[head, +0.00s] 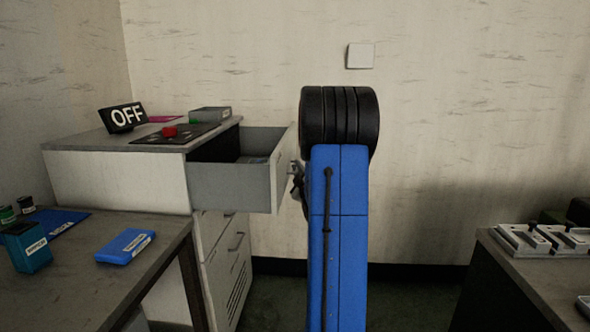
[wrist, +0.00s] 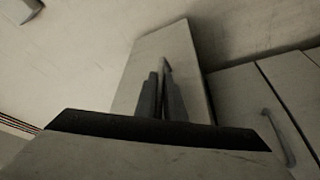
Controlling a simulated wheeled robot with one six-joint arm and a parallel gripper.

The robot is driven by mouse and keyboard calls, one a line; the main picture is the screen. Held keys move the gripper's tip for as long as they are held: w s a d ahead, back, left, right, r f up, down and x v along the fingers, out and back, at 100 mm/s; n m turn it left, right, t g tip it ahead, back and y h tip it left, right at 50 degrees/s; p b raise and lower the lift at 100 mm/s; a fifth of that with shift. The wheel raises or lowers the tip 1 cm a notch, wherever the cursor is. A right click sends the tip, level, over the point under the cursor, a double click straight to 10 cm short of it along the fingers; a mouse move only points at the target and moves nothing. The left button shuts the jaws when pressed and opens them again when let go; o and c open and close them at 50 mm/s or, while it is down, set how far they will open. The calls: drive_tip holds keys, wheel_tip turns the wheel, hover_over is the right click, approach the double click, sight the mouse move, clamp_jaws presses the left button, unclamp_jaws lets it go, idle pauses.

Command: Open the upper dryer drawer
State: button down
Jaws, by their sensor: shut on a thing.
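The dryer is a white cabinet (head: 115,180) with a grey top, at the left in the head view. Its upper drawer (head: 232,187) stands pulled out to the right, with its grey side wall and dark inside showing. The drawer front (head: 285,168) is the pale panel at its right end, and it also shows in the wrist view (wrist: 190,50). My gripper (head: 297,180) is at the outer face of this front, partly hidden by my arm. In the wrist view its two dark fingers (wrist: 162,85) are closed together on the drawer's handle (wrist: 165,66).
Closed lower drawers (head: 226,262) sit below; one handle shows in the wrist view (wrist: 277,132). An OFF sign (head: 123,117) and a red button (head: 169,131) are on top. A left table (head: 75,285) holds a blue box (head: 126,246). A right table (head: 530,290) holds metal moulds (head: 545,240).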

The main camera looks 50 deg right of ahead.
drive_tip(key=c, duration=2.1)
unclamp_jaws()
drive_tip(key=v, duration=1.7)
drive_tip(key=shift+s+a+f, duration=0.1)
drive_tip(key=shift+s+a, duration=0.05)
